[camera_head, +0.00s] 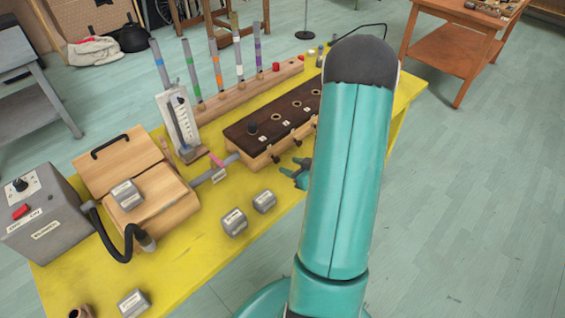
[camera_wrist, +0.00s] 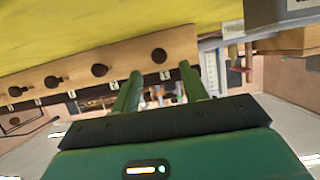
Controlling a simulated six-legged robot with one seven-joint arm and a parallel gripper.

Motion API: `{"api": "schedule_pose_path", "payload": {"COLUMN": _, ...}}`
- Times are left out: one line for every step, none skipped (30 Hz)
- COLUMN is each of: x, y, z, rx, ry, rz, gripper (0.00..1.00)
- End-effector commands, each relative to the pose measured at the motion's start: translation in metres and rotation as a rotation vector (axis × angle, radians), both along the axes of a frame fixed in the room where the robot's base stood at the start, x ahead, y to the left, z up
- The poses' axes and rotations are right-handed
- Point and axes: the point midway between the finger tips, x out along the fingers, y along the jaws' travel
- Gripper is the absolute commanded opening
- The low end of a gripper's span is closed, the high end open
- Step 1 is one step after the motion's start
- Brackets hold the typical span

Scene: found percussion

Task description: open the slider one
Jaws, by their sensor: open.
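A wooden box with a dark brown top (camera_head: 290,108) stands on the yellow table. Its top has a row of round holes, and dark knobs stick out of its front. The leftmost front knob (camera_head: 276,158) seems to belong to slider one. The wrist view, turned upside down, shows the wooden front (camera_wrist: 120,62) with several dark round knobs; the rightmost knob (camera_wrist: 158,55) lies near a numbered label. My gripper (camera_head: 296,174) is open and empty just in front of the box's left part. In the wrist view its green fingers (camera_wrist: 161,90) point toward the rightmost knob, apart from it.
Left of the box are a white slider panel (camera_head: 179,118) and a light wooden case (camera_head: 150,190). Grey weights (camera_head: 234,222) stand on the table, with a grey machine (camera_head: 42,215) at far left. My arm hides the box's right end. The right floor is clear.

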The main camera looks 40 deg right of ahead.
Motion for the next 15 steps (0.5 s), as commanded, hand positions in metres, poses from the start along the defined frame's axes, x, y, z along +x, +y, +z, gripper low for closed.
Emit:
{"api": "schedule_pose_path", "payload": {"x": 0.01, "y": 0.0, "z": -0.004, "rx": 0.0, "ry": -0.001, "rz": 0.002, "gripper": 0.44}}
{"api": "schedule_pose_path", "payload": {"x": 0.015, "y": 0.0, "z": -0.007, "rx": 0.001, "ry": 0.0, "rz": 0.002, "gripper": 0.44}}
{"api": "schedule_pose_path", "payload": {"x": 0.021, "y": 0.0, "z": -0.009, "rx": 0.0, "ry": 0.0, "rz": 0.002, "gripper": 0.44}}
{"api": "schedule_pose_path", "payload": {"x": 0.026, "y": 0.0, "z": -0.011, "rx": -0.001, "ry": 0.0, "rz": 0.001, "gripper": 0.44}}
{"api": "schedule_pose_path", "payload": {"x": 0.03, "y": 0.0, "z": -0.012, "rx": -0.001, "ry": 0.0, "rz": 0.001, "gripper": 0.44}}
{"api": "schedule_pose_path", "payload": {"x": 0.034, "y": 0.0, "z": -0.014, "rx": -0.001, "ry": 0.0, "rz": 0.001, "gripper": 0.44}}
{"api": "schedule_pose_path", "payload": {"x": 0.037, "y": 0.0, "z": -0.015, "rx": -0.001, "ry": -0.001, "rz": 0.001, "gripper": 0.44}}
{"api": "schedule_pose_path", "payload": {"x": 0.04, "y": 0.0, "z": -0.016, "rx": -0.001, "ry": -0.001, "rz": 0.0, "gripper": 0.44}}
{"api": "schedule_pose_path", "payload": {"x": 0.043, "y": 0.0, "z": -0.017, "rx": -0.001, "ry": -0.001, "rz": -0.001, "gripper": 0.44}}
{"api": "schedule_pose_path", "payload": {"x": 0.044, "y": 0.0, "z": -0.018, "rx": -0.001, "ry": 0.0, "rz": -0.001, "gripper": 0.44}}
{"api": "schedule_pose_path", "payload": {"x": 0.045, "y": 0.0, "z": -0.019, "rx": -0.001, "ry": 0.0, "rz": -0.001, "gripper": 0.44}}
{"api": "schedule_pose_path", "payload": {"x": 0.046, "y": 0.0, "z": -0.019, "rx": -0.001, "ry": 0.0, "rz": -0.001, "gripper": 0.44}}
{"api": "schedule_pose_path", "payload": {"x": 0.047, "y": 0.0, "z": -0.019, "rx": -0.001, "ry": 0.0, "rz": -0.001, "gripper": 0.44}}
{"api": "schedule_pose_path", "payload": {"x": 0.047, "y": 0.0, "z": -0.019, "rx": -0.001, "ry": 0.0, "rz": -0.001, "gripper": 0.44}}
{"api": "schedule_pose_path", "payload": {"x": 0.047, "y": 0.0, "z": -0.019, "rx": -0.001, "ry": 0.0, "rz": -0.001, "gripper": 0.44}}
